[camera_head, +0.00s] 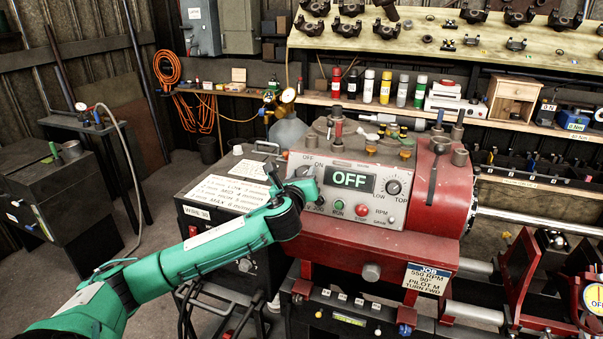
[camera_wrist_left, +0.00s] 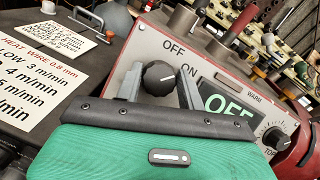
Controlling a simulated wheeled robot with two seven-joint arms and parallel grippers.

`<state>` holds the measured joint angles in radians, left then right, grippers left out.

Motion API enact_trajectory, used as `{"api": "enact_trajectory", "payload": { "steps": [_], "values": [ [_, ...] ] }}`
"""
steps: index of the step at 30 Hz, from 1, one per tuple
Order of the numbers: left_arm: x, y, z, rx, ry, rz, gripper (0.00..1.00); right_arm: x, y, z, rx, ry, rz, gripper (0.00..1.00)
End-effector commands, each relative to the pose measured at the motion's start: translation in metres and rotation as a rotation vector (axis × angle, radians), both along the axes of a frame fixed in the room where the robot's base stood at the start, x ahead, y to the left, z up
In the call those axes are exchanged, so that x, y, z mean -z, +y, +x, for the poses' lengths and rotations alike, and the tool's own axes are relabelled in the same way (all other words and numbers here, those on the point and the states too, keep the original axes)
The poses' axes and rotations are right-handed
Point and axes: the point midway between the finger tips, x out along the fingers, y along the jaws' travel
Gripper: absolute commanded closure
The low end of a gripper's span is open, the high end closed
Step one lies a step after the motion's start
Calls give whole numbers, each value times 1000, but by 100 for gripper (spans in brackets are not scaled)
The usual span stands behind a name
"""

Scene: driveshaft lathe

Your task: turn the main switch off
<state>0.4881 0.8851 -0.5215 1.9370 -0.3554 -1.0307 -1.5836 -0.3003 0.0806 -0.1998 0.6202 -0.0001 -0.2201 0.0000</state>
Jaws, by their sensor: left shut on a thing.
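The main switch is a round black knob (camera_wrist_left: 160,78) beside the OFF and ON labels on the lathe's grey control panel (camera_head: 326,159). Its pale mark seems to point towards ON in the left wrist view. My left gripper (camera_head: 304,184) reaches the panel's left end and hides most of the knob in the head view. In the left wrist view its two grey fingers (camera_wrist_left: 158,88) stand on either side of the knob, shut on it. The display (camera_head: 350,180) on the panel reads OFF. My right gripper is in neither view.
A TOP dial (camera_head: 394,187), a green button (camera_head: 338,206) and a red button (camera_head: 361,210) sit close by on the panel. White instruction sheets (camera_head: 228,192) lie on the dark cabinet at left. The red headstock (camera_head: 440,195) stands at right.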

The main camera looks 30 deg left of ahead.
Motion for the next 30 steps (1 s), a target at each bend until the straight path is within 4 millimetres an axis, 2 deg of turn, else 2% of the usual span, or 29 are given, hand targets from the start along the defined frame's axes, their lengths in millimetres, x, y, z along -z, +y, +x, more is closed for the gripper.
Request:
{"api": "enact_trajectory", "payload": {
  "steps": [18,30],
  "values": [
    [-3,-2,1,-223,-117,-502,84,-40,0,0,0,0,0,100],
    [-1,-1,1,-304,-160,-679,84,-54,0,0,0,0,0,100]
  ]
}}
